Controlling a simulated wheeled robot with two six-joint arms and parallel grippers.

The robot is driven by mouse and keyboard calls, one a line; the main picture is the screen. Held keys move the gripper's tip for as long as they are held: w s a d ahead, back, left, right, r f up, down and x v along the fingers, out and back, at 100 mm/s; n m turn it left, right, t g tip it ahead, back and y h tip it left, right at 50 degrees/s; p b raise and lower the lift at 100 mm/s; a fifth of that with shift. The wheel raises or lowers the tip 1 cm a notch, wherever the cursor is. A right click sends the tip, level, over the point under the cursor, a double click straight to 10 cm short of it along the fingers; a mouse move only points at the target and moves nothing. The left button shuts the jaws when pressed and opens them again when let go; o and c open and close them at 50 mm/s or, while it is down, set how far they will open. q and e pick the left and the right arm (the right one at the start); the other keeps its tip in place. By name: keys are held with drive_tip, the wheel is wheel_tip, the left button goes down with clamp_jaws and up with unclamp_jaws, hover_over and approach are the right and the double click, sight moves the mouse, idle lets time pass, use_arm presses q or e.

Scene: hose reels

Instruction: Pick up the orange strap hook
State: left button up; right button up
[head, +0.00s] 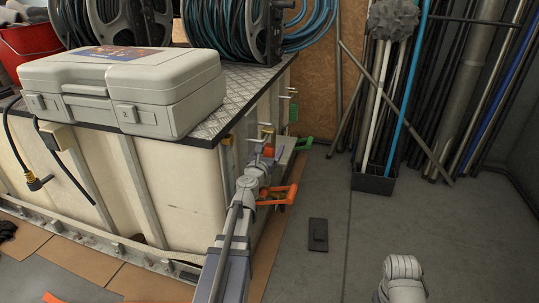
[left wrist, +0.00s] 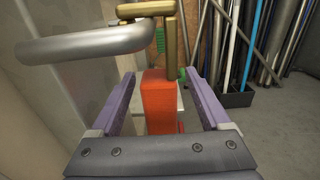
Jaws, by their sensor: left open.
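The orange strap hook shows in the left wrist view as an upright orange-red strip (left wrist: 158,100), below a brass-coloured hook (left wrist: 170,40). My left gripper (left wrist: 158,103) is open, with its two purple fingers on either side of the strip. Gaps show between each finger and the strip. In the head view my left gripper (head: 267,157) is at the corner of the pale tank, and only a small piece of the orange-red strip (head: 268,151) shows there. The strip's lower end is hidden behind the gripper body.
A pale tank (head: 180,180) with a grey case (head: 125,85) on top stands left of my arm. A bent metal tube (left wrist: 85,45) crosses close above the left finger. An orange bracket-like piece (head: 282,195) is beside my wrist. Poles stand back right; the floor (head: 400,225) is mostly clear.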

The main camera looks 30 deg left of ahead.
use_arm(q)
drive_tip(key=x, duration=0.2)
drive_tip(key=shift+w, duration=0.3)
drive_tip(key=shift+c, duration=0.2)
clamp_jaws()
idle(0.3)
